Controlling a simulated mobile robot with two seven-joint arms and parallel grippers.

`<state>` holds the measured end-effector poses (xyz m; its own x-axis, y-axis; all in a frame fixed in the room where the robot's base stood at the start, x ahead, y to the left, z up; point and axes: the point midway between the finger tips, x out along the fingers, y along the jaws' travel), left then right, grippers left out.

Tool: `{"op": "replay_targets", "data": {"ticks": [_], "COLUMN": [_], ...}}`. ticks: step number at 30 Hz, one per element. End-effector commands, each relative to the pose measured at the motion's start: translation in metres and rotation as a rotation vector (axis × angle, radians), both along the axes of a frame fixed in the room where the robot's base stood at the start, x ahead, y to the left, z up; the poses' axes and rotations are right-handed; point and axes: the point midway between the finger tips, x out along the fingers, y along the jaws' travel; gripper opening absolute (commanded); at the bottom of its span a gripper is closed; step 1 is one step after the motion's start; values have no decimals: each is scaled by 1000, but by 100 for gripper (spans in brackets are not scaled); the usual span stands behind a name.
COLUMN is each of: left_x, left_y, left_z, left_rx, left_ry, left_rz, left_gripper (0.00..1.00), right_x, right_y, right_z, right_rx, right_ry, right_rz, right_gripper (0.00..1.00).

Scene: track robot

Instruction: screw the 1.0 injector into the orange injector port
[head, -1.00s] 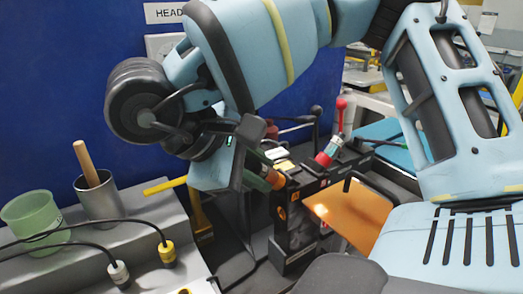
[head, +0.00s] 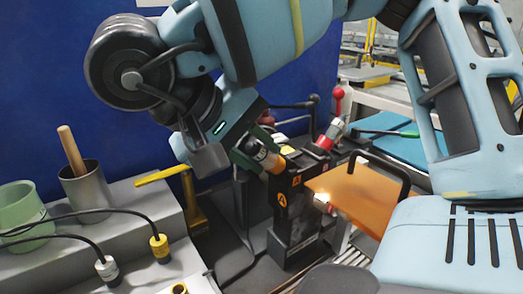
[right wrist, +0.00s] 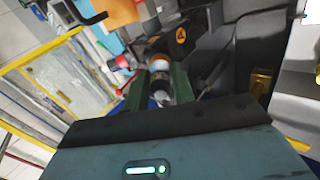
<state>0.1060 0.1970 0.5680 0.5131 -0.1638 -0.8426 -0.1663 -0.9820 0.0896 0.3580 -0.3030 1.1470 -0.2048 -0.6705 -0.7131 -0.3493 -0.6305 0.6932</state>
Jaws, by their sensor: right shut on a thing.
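My right gripper (head: 252,150) is shut on a dark injector with a pale label band (head: 259,153) and an orange end. It holds the injector tilted, with the orange end (head: 274,163) pointing down and right at the top of a dark block (head: 296,215). That end meets or nearly meets the block; I cannot tell how far it is seated, and the orange port itself is hidden there. In the right wrist view the injector (right wrist: 160,92) sits between the green fingers, with an orange band beyond it. My left gripper is not in view.
A red-ended injector (head: 329,136) stands at the block's right. An orange panel (head: 352,196) lies right of the block. On the grey ledge at left are a green cup (head: 20,207), a metal cup (head: 88,191) with a wooden handle, and yellow and white cable plugs. A yellow lever (head: 162,176) is near the gripper.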

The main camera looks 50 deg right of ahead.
Motion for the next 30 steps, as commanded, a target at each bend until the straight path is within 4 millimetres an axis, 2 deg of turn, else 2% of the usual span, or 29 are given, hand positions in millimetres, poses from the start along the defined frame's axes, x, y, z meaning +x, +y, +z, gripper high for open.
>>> {"op": "replay_targets", "data": {"ticks": [1, 14, 18, 30], "left_x": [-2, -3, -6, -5], "left_y": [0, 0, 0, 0], "left_z": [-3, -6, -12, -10], "left_rx": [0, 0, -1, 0], "left_ry": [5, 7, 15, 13], "left_rz": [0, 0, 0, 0], "left_gripper": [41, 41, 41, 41], "right_x": [-5, -5, -5, -5], "right_y": [1, 1, 1, 2], "right_z": [-1, -1, -3, -2], "right_rx": [-12, -23, -43, -142], "right_ry": [12, -16, -85, -397], "right_rz": [-17, -43, -114, -440], "right_gripper": [0, 0, 0, 0]}}
